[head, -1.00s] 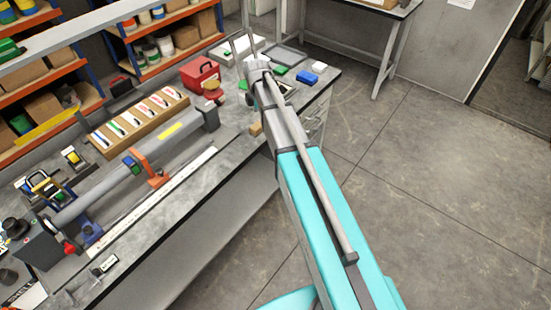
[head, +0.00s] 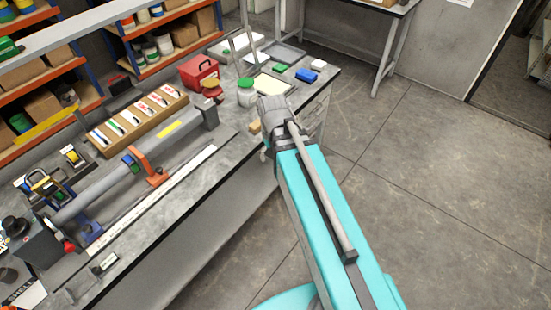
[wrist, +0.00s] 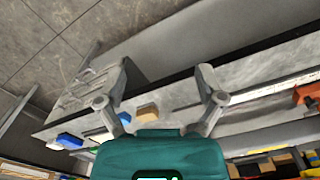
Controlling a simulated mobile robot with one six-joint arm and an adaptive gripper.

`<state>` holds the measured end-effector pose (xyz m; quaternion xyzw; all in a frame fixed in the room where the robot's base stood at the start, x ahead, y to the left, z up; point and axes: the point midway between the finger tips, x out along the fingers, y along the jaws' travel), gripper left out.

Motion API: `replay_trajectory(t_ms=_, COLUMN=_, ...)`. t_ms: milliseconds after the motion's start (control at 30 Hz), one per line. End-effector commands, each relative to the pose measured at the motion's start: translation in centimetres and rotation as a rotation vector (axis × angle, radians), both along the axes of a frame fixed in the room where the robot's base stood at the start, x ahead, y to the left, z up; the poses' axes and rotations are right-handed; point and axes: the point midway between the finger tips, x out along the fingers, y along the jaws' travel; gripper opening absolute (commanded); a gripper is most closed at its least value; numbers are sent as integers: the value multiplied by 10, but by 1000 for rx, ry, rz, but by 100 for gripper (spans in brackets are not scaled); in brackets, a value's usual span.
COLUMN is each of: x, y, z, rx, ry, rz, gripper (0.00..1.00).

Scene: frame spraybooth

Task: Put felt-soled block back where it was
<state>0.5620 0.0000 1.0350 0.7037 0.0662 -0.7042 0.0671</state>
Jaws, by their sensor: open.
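A small tan block, which may be the felt-soled block, lies near the bench's front edge (head: 254,127). In the wrist view the tan block (wrist: 147,111) shows between the spread fingers, beyond the gripper body. Its underside is hidden, so I cannot see any felt. My gripper (wrist: 164,78) is open, and nothing is held between its fingers.
A green-lidded white jar (head: 247,94), red box (head: 199,74), pale yellow sheet (head: 272,86), green block (head: 280,68) and blue block (head: 308,76) stand on the bench. A long grey tube (head: 100,185) lies along it. The floor at right is clear.

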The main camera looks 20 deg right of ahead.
Motion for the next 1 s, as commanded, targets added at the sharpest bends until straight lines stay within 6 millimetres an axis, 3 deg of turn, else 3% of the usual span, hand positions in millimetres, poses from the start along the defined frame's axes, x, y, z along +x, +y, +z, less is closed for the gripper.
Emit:
replay_trajectory(t_ms=33, x=-11, y=0, z=0, rx=0, ry=0, rz=-48, gripper=88)
replay_trajectory(t_ms=233, x=-24, y=0, z=0, rx=0, ry=0, rz=-174, gripper=88)
replay_trajectory(t_ms=1000, x=-24, y=0, z=-1, rx=0, ry=0, rz=-190, gripper=88)
